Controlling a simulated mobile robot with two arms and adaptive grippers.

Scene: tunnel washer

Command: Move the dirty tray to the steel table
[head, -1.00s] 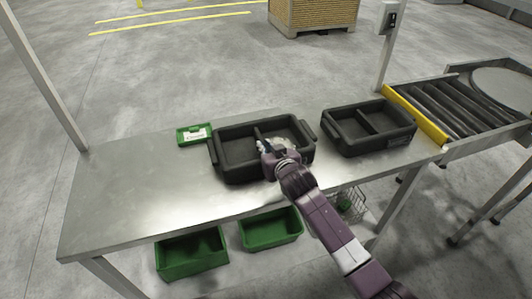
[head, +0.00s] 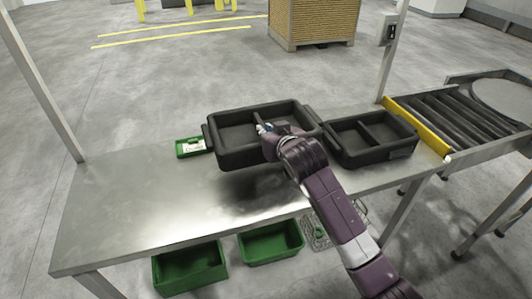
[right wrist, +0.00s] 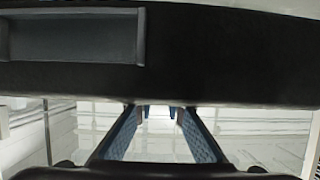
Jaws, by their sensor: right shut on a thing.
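A dark two-compartment tray (head: 232,158) is held above the left-middle of the steel table (head: 130,205), with a shadow on the metal beneath it. My right gripper (head: 268,133) is shut on the tray's near wall, around its middle. In the right wrist view, the tray's dark wall (right wrist: 220,60) fills the top, and the fingers (right wrist: 160,112) reach up to it. A second dark tray (head: 376,158) rests on the table to the right, by the roller conveyor. I see no clear dirt on either tray. My left gripper is out of view.
A yellow-edged roller conveyor (head: 448,120) adjoins the right end. Green bins (head: 190,268) stand below the table. A post with a switch box (head: 389,28) rises behind. The table's left part is clear.

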